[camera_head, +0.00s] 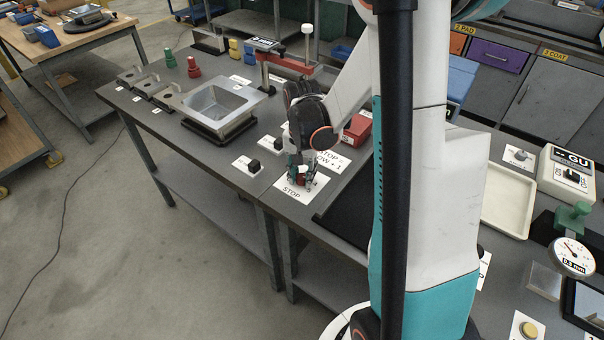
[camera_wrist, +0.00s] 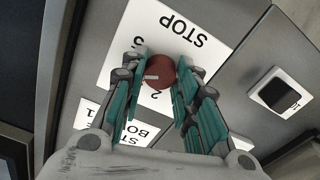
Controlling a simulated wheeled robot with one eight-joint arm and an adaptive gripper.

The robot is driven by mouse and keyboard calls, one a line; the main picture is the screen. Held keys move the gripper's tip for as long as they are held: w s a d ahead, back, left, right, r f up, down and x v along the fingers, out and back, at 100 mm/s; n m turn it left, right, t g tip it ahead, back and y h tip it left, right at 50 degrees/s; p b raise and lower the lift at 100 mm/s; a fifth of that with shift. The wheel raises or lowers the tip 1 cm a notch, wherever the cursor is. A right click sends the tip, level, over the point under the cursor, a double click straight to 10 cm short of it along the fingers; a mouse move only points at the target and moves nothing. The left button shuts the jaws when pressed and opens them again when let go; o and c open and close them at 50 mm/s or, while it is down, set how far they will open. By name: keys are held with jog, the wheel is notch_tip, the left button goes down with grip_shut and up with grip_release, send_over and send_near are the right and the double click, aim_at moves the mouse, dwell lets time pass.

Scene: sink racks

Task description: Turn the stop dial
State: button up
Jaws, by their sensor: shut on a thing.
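The stop dial is a round dark red knob with a pale pointer mark; the stop dial (camera_wrist: 159,72) sits on a white plate (camera_wrist: 122,38) lettered STOP with numerals. In the wrist view my gripper (camera_wrist: 161,75) points down with its green fingers on both sides of the knob, shut on it. In the head view my gripper (camera_head: 302,178) is over the white STOP plate (camera_head: 292,190) on the grey bench, and the knob is mostly hidden by the fingers. The pale mark points toward the left of the wrist view, near a numeral 2.
A black switch on a white plate (camera_head: 247,165) stands left of the dial. A metal basin (camera_head: 222,108) and a red clamp-like bar (camera_head: 288,64) are farther back. A red box (camera_head: 357,129) and a dark tray lie to the right.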

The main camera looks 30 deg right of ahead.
aim_at(302, 176)
jog(key=shift+m, duration=0.5)
jog(key=o, duration=1.1)
jog(key=shift+c, duration=0.2)
notch_tip(302, 176, up, 12)
dwell(0.3)
